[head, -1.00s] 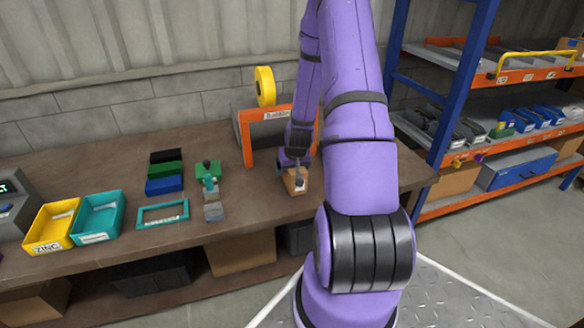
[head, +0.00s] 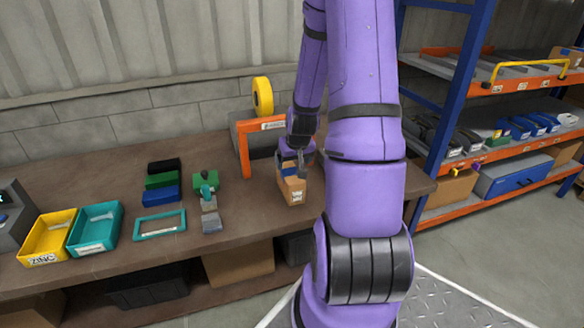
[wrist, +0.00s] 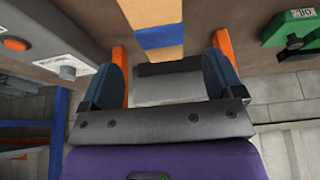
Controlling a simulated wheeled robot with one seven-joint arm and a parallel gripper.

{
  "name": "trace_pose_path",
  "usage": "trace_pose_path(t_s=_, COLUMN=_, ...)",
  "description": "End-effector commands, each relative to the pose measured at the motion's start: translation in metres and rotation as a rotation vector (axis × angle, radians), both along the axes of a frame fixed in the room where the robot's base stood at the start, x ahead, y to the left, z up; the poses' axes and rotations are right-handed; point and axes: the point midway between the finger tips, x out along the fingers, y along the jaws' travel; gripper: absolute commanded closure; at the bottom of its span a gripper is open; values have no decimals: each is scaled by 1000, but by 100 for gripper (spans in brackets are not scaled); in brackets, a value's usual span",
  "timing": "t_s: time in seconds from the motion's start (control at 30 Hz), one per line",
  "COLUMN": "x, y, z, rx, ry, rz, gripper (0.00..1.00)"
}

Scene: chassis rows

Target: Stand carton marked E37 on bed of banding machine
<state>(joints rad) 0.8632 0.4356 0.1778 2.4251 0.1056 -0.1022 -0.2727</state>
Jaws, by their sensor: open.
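A tan carton (head: 291,188) with a blue band and a pale label stands on the bench in front of the banding machine. The label is too small to read. The machine has an orange arch (head: 245,150), its right part hidden by my arm. My gripper (head: 297,160) is over the rear of the carton, beside the arch. In the wrist view the gripper (wrist: 172,75) is open, with the carton (wrist: 155,12) beyond its fingertips. The grey machine bed (wrist: 170,90) shows between the fingers. I cannot tell whether the carton touches the bed.
On the bench (head: 110,175) to the left are a green clamp-like tool (head: 206,190), a teal frame (head: 160,225), coloured blocks (head: 162,180), a teal bin (head: 95,228) and a yellow bin (head: 48,237). A yellow tape roll (head: 263,96) rises behind the arch. A loaded rack (head: 500,120) stands right.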

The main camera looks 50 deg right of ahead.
Motion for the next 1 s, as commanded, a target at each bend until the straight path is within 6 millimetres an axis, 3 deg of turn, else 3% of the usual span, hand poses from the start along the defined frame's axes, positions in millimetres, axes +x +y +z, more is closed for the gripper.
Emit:
trace_pose_path(t_s=0.33, x=-6, y=7, z=23, rx=-2, ry=0, rz=7, gripper=13)
trace_pose_path(t_s=0.47, x=1, y=22, z=46, rx=-11, ry=-2, rz=41, gripper=13)
trace_pose_path(t_s=0.73, x=10, y=92, z=128, rx=-35, ry=-6, rz=169, gripper=13)
trace_pose_path(t_s=1.0, x=-10, y=168, z=202, rx=-48, ry=-18, rz=290, gripper=13)
